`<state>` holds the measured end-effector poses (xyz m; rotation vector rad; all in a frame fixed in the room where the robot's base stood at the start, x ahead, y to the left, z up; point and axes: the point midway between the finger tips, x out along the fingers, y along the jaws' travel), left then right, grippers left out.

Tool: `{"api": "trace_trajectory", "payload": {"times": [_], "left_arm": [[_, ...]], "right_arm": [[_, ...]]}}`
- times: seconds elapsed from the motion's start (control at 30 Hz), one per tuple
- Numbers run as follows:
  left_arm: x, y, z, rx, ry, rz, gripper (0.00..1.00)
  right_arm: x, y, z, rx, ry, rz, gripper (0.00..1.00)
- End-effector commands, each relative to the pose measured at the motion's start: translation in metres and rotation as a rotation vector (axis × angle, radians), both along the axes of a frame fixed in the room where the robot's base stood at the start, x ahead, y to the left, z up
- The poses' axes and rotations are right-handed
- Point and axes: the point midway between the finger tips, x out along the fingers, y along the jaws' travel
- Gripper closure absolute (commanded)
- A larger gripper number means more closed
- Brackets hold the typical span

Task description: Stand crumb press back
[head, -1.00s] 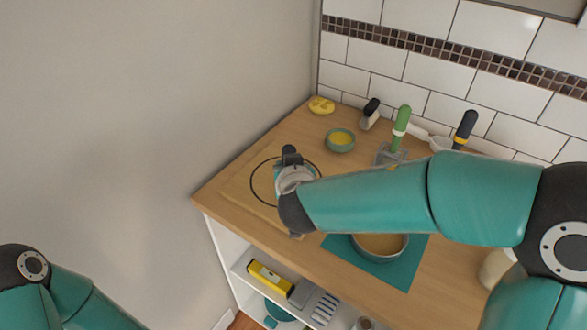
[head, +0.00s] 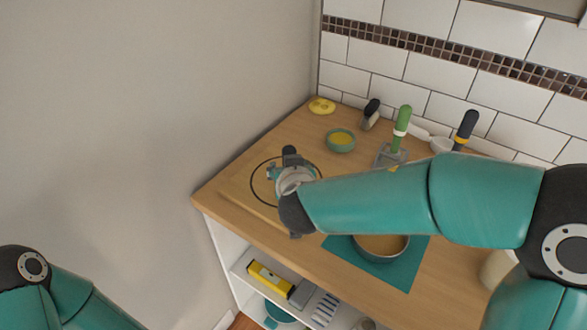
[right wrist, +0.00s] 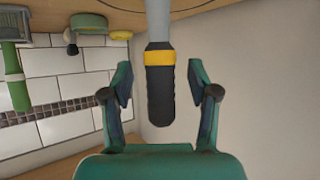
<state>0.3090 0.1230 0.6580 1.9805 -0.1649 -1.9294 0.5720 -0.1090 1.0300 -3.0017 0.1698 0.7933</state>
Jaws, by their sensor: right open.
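A tool with a black handle (right wrist: 160,85), a yellow band and a grey shaft stands between the fingers of my right gripper (right wrist: 163,82) in the right wrist view; I take it as the crumb press. The fingers are spread, with a gap on each side of the handle. In the head view my right gripper (head: 287,174) is over the dark ring (head: 253,185) at the counter's left end and hides most of the tool, so its foot is not clear. My left gripper is out of view; only part of that arm shows.
A green-handled masher (head: 402,122), a dark tool with a yellow band (head: 466,128) and a small dark-handled tool (head: 371,110) stand along the tiled wall. A green bowl (head: 341,141) and a yellow item (head: 321,105) are behind my gripper. A pan (head: 382,247) sits on a teal mat (head: 400,273).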

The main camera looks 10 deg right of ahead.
Motion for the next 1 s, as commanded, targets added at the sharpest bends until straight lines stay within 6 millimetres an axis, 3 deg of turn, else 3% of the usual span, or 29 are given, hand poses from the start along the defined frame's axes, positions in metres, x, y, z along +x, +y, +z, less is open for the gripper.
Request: {"api": "trace_trajectory", "payload": {"times": [0.4, 1.0], "left_arm": [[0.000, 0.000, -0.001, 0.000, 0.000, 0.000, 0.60], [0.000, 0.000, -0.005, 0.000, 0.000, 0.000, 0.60]], "right_arm": [[-0.001, 0.000, 0.001, 0.001, -0.002, 0.002, 0.40], [-0.020, 0.006, 0.013, 0.000, -0.003, 0.013, 0.40]]}}
